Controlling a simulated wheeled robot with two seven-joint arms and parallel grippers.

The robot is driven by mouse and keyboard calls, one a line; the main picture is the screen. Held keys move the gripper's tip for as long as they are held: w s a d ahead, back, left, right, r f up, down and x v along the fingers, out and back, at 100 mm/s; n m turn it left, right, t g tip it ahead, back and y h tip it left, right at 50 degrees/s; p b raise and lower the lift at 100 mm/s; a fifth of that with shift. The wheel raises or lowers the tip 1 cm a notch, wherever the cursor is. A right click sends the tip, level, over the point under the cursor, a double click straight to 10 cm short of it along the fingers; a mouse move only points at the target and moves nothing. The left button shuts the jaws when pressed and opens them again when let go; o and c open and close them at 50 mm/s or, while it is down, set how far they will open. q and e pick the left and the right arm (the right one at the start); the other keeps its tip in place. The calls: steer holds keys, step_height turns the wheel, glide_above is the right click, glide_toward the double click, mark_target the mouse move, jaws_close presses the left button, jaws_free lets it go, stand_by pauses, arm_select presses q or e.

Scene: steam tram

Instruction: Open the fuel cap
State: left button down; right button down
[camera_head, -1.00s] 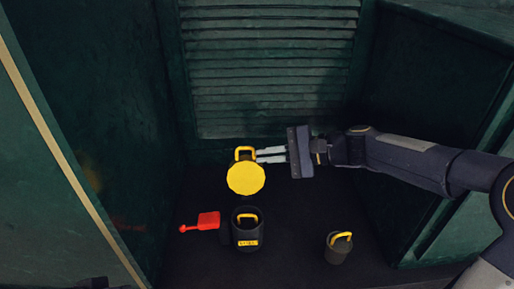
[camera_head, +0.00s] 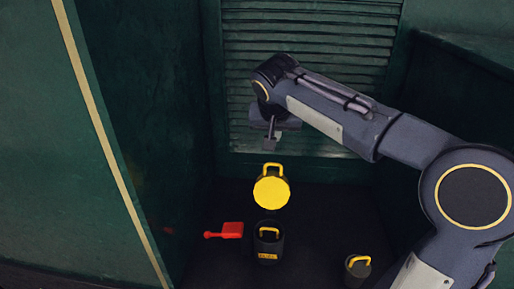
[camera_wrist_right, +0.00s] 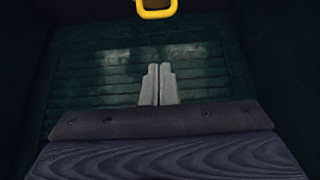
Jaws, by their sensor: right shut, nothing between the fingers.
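A round yellow cap (camera_head: 271,193) with a yellow loop handle (camera_head: 272,170) on its far side is in the middle of the head view. I take it for the fuel cap; what it sits on is mostly hidden. My right gripper (camera_head: 270,146) is above the handle in the picture, apart from it. In the right wrist view, the two fingers (camera_wrist_right: 159,70) are together with nothing between them, and a yellow loop (camera_wrist_right: 156,9) shows beyond them at the top edge. My left gripper is not in view.
A black bucket (camera_head: 268,250) with a yellow handle and label stands in front of the cap. A red shovel-like tool (camera_head: 231,230) lies to its left, a small dark canister (camera_head: 357,270) to its right. Green walls and a louvred panel (camera_head: 305,45) enclose the space.

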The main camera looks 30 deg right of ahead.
steer(key=p, duration=0.1)
glide_above(273, 173)
steer(key=w+d, duration=0.2)
steer(key=w, duration=0.2)
step_height(273, 173, down, 7)
steer(key=s, duration=0.1)
steer(key=s+a+p, duration=0.1)
steer(key=s, duration=0.1)
steer(key=shift+s+a+f+p, duration=0.25)
steer(key=shift+p, duration=0.05)
steer(key=shift+f, duration=0.1)
